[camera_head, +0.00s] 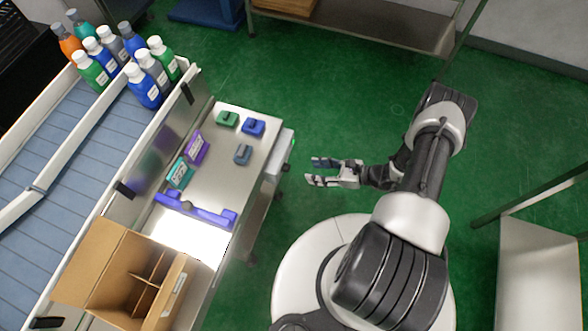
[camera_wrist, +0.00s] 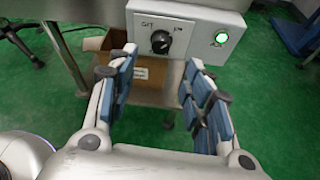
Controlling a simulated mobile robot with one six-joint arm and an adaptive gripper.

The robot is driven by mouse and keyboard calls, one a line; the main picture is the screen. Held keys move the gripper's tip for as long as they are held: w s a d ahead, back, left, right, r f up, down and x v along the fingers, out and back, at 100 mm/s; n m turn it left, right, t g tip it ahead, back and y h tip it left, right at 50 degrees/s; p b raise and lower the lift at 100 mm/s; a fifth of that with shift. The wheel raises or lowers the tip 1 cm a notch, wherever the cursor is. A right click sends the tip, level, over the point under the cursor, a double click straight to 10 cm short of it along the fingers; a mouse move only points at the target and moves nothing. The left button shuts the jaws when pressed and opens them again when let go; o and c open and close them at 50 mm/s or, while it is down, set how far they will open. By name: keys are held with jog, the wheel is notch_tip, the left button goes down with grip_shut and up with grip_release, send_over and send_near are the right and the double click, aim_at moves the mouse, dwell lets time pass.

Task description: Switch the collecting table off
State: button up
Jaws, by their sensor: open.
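The collecting table (camera_head: 232,150) is a grey metal table beside the conveyor in the head view. A pale control box (camera_head: 284,148) sits on its right side. In the wrist view the box's front panel (camera_wrist: 192,52) carries a black rotary knob (camera_wrist: 160,42) with small labels above it, and a lit green round lamp or button (camera_wrist: 221,37). The labels and the knob's exact pointing are too small to read surely. My gripper (camera_head: 312,171) is open and empty, to the right of the box and apart from it. The knob lies ahead, between the fingers (camera_wrist: 158,84) in the wrist view.
Coloured blocks, small cartons and a blue-purple bracket (camera_head: 195,209) lie on the table. An open cardboard box (camera_head: 120,270) is at its lower end. Several bottles (camera_head: 145,88) stand on the conveyor (camera_head: 70,140). Green floor is clear around my gripper.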

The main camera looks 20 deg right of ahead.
aim_at(289, 169)
jog(key=b+x, duration=0.1)
jog(key=x, duration=0.8)
jog(key=shift+b, duration=0.35)
jog(key=shift+c, duration=0.3)
jog(key=c, duration=1)
